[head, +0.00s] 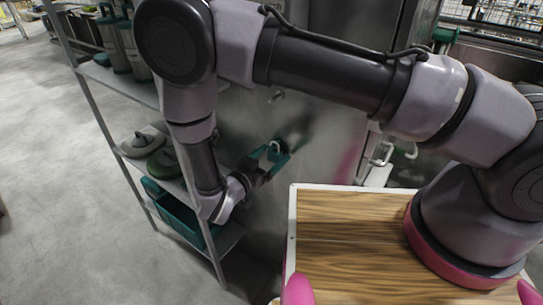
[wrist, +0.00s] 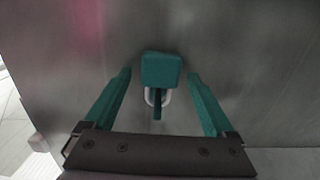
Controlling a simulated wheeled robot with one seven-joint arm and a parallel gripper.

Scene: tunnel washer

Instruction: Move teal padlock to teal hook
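The teal padlock (wrist: 161,70) shows in the wrist view against the grey metal panel, between my gripper's fingertips. Its pale shackle (wrist: 147,97) lies below the body in that picture. A short teal bar (wrist: 157,112), seemingly the teal hook, crosses the shackle; whether it passes through the loop is hard to tell. My gripper (wrist: 158,76) is open, with visible gaps between its teal fingers and the padlock on both sides. In the head view, my gripper (head: 273,157) is close to the panel, with a pale loop at its fingers; the padlock body is mostly hidden there.
The metal panel (head: 325,120) stands right in front of my gripper. A shelf rack (head: 103,75) with canisters, rounded items and a teal bin (head: 175,213) stands close on the left. A wooden-topped surface (head: 345,240) is at the lower right. Pale hooked fittings (head: 382,158) are right of the panel.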

